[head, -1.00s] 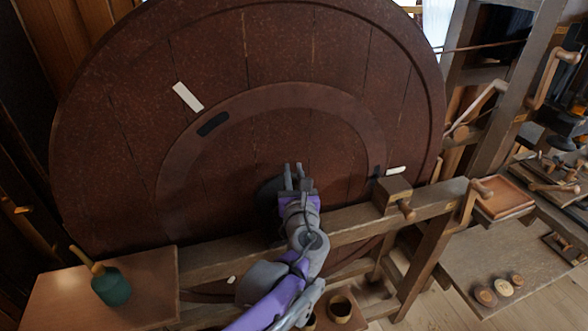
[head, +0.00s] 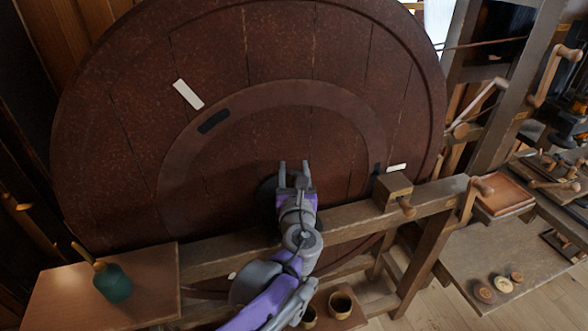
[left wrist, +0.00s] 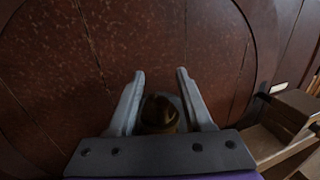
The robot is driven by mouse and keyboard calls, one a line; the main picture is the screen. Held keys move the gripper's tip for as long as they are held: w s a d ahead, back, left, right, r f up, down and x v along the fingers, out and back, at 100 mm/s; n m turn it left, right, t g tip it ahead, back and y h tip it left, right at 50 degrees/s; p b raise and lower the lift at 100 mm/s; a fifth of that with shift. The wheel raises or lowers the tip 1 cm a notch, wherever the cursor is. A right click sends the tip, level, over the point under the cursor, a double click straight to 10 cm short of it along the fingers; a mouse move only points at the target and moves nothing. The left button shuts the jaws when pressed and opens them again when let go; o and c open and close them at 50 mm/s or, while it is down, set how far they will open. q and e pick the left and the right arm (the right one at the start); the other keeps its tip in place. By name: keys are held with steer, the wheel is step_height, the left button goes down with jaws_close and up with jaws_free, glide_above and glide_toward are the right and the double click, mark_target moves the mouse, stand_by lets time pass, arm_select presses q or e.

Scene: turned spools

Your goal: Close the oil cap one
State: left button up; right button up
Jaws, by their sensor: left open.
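My left gripper (head: 294,172) is open in front of the middle of a large dark red-brown wheel (head: 330,60). In the left wrist view its two fingers (left wrist: 161,85) stand on either side of a dark brown rounded piece (left wrist: 160,112), with gaps at both sides. This piece may be the oil cap; I cannot tell whether it is open or closed. In the head view the gripper hides it, and only part of a dark round hub (head: 264,195) shows beside the fingers. My right gripper is not in view.
A wooden beam (head: 345,224) with a block (head: 393,190) crosses below the hub. A green bottle (head: 112,284) stands on a board (head: 60,295) at the lower left. Cups (head: 341,304) stand low near my arm. A bench (head: 520,262) with small round pieces is at the right.

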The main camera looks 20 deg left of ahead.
arm_select(q)
steer(key=v, duration=1)
steer(key=shift+s+b, duration=0.35)
